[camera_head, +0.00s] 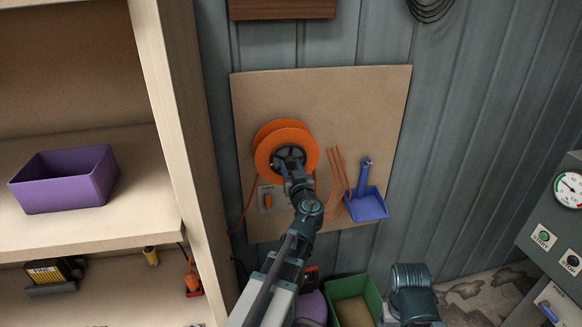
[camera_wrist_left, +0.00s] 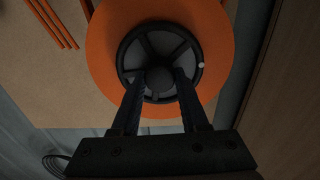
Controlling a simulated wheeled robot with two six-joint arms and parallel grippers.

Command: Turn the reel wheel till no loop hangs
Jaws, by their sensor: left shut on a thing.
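The orange reel (camera_head: 265,140) is on the brown board, with a dark spoked wheel (camera_head: 290,153) at its middle. It fills the upper middle of the left wrist view (camera_wrist_left: 215,50). My left gripper (camera_head: 291,166) is at the wheel, its fingers (camera_wrist_left: 158,84) on either side of the round central hub (camera_wrist_left: 159,78), shut on it. Several thin orange strands (camera_head: 337,175) hang right of the reel and bend near their lower ends. Another orange cord (camera_head: 246,207) runs down left of the reel. The arm hides part of the wheel. My right gripper is out of view.
A blue dustpan (camera_head: 365,203) hangs right of the strands. A small plate with an orange part (camera_head: 268,200) is below the reel. A shelf with a purple bin (camera_head: 65,187) stands left. A green box (camera_head: 352,300) is below, and a grey control panel (camera_head: 560,225) is right.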

